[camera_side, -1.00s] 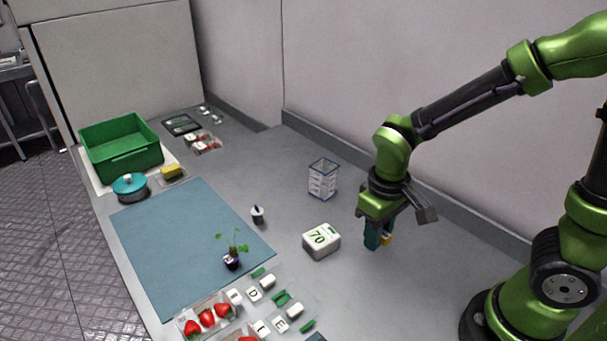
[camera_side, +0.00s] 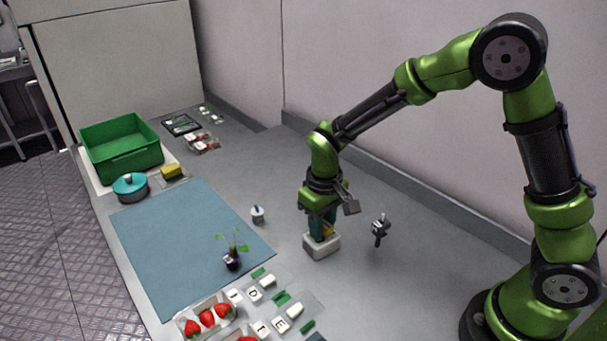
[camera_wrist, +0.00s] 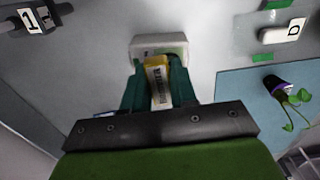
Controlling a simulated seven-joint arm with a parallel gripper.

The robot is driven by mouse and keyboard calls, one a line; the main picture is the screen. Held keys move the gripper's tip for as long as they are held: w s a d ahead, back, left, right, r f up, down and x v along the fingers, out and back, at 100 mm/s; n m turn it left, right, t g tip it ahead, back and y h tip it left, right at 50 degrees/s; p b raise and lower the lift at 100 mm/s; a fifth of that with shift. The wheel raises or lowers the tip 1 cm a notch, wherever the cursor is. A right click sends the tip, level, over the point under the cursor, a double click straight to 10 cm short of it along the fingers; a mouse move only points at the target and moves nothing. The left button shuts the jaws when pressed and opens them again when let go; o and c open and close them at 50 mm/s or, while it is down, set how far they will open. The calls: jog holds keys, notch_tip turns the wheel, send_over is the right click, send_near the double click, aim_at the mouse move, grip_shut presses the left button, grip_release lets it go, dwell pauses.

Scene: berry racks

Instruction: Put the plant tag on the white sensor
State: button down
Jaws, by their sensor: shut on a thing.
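My gripper (camera_side: 321,236) is shut on a small yellow plant tag (camera_wrist: 158,84) with dark lettering, seen between the teal fingers in the wrist view. A yellow bit of the tag also shows in the side view (camera_side: 328,231). The white sensor (camera_side: 321,250) is a boxy block on the grey table, directly under my gripper. It also shows just beyond the fingertips in the wrist view (camera_wrist: 158,40). My fingers hide most of its top face. I cannot tell whether the tag touches it.
A dark clamp-like object (camera_side: 380,229) stands right of the sensor. A small white-and-blue item (camera_side: 257,214) and a potted seedling (camera_side: 232,258) are to the left, the seedling on a blue mat (camera_side: 170,235). Lettered white blocks (camera_side: 253,293) and strawberries (camera_side: 207,318) are in front.

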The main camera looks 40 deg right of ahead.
jog(key=shift+f, duration=0.1)
jog(key=c, duration=0.9)
grip_release()
notch_tip(320, 180, up, 11)
jog(key=s+d+r+m+t+y, duration=0.1)
jog(key=s+d+r+m+t, duration=0.1)
jog(key=s, duration=0.5)
jog(key=s+d+r+m+t+y, duration=0.1)
jog(key=s+d+r+m+t, duration=0.1)
jog(key=s+d+r+t, duration=0.2)
jog(key=shift+s+r+t, duration=0.6)
jog(key=shift+s+r, duration=0.85)
jog(key=shift+s, duration=0.8)
jog(key=shift+d, duration=0.1)
